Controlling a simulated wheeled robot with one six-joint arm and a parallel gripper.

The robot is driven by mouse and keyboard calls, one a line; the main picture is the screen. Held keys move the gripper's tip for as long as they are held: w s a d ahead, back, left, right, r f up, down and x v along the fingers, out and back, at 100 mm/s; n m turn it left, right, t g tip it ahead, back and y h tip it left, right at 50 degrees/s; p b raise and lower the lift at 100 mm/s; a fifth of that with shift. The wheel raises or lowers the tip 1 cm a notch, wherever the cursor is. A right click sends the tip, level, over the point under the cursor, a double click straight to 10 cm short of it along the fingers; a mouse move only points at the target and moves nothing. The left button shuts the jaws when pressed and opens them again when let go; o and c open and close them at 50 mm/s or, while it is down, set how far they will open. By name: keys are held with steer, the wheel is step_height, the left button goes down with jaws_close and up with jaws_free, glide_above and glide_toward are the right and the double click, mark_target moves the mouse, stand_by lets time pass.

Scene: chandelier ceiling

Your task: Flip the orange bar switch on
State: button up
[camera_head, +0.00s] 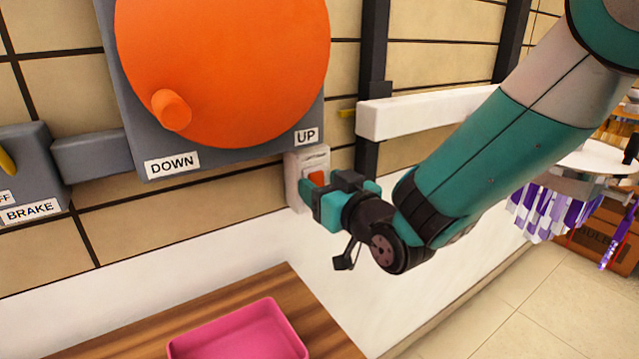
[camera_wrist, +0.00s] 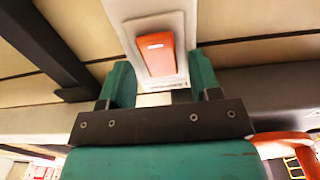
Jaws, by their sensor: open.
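The orange bar switch (camera_head: 316,177) sits on a pale wall plate (camera_head: 294,183), below the UP label of the big panel. In the wrist view the orange bar (camera_wrist: 156,54) lies on its white plate (camera_wrist: 182,30), straight ahead of the fingers. My gripper (camera_head: 309,198) is right at the plate and hides part of it in the head view. In the wrist view my gripper (camera_wrist: 160,85) is open, with one teal finger on each side of the plate's end. Nothing is held. I cannot tell whether a finger touches the switch.
A grey panel (camera_head: 150,140) with a large orange disc (camera_head: 225,65) and knob (camera_head: 171,110) is above left. A BRAKE box (camera_head: 28,170) is at far left. A pink tray (camera_head: 240,335) rests on a wooden surface (camera_head: 318,335) below. A white rail (camera_head: 425,115) runs behind my arm.

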steer(key=c, duration=0.9)
steer(key=f+t+y+b, duration=0.1)
steer(key=t+y+b, duration=0.1)
steer(key=b, duration=1.1)
steer(key=shift+s+f+t, duration=0.1)
steer(key=shift+f+t, duration=0.05)
steer(key=shift+t, duration=0.25)
steer(key=shift+r+b, duration=0.25)
steer(key=shift+b, duration=0.15)
steer(key=o, duration=0.9)
